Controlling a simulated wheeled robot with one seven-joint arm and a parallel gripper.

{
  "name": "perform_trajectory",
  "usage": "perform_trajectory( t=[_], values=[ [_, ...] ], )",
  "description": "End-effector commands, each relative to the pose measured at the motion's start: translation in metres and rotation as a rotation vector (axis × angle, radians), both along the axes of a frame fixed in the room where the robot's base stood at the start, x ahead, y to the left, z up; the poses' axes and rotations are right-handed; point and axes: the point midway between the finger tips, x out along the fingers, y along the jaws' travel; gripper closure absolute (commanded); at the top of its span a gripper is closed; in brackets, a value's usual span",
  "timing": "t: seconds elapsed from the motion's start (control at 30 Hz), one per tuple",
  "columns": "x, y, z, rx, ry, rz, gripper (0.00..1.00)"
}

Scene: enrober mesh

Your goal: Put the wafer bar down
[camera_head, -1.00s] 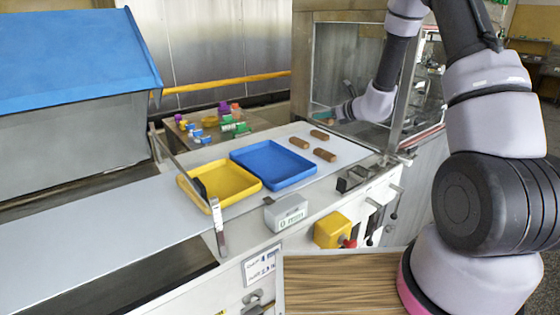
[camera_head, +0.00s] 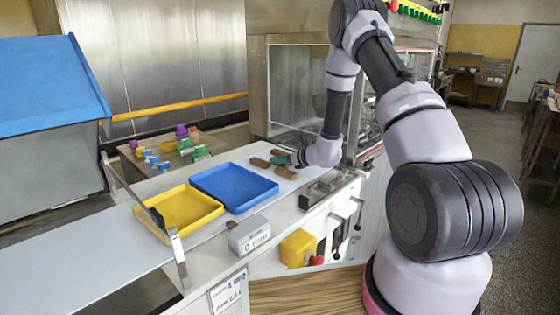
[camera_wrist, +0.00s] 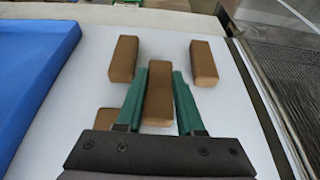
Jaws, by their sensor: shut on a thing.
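My gripper (camera_head: 293,158) is over the white surface to the right of the blue tray. In the wrist view its green fingers (camera_wrist: 159,72) are shut on a brown wafer bar (camera_wrist: 158,95). I cannot tell whether the held bar touches the surface. Two more brown bars lie beyond the fingers, one ahead to the left (camera_wrist: 124,58) and one ahead to the right (camera_wrist: 203,62). A third bar (camera_wrist: 105,118) lies near the left finger, partly hidden by the gripper. In the head view, the bars (camera_head: 260,162) show close together beside the gripper.
The blue tray (camera_head: 234,206) and yellow tray (camera_head: 179,235) stand to the left on the white surface (camera_head: 90,255). A mesh belt (camera_wrist: 285,60) runs along the right edge in the wrist view. A grey box with a display (camera_head: 249,234) sits at the front.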

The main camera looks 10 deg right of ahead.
Motion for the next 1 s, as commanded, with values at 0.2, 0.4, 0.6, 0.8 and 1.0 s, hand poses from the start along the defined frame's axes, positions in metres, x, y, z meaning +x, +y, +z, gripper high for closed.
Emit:
perform_trajectory(
  t=[0.2,0.4,0.6,0.8,1.0],
  values=[
    [0.0,0.0,-0.003,0.0,0.0,0.0,0.51],
    [0.0,0.0,-0.002,0.0,0.0,0.0,0.51],
    [-0.007,-0.006,0.004,0.0,0.001,-0.001,0.51],
    [-0.036,-0.027,0.019,0.0,0.001,-0.004,0.51],
    [-0.067,-0.05,0.035,0.001,0.001,-0.003,0.51]
  ],
)
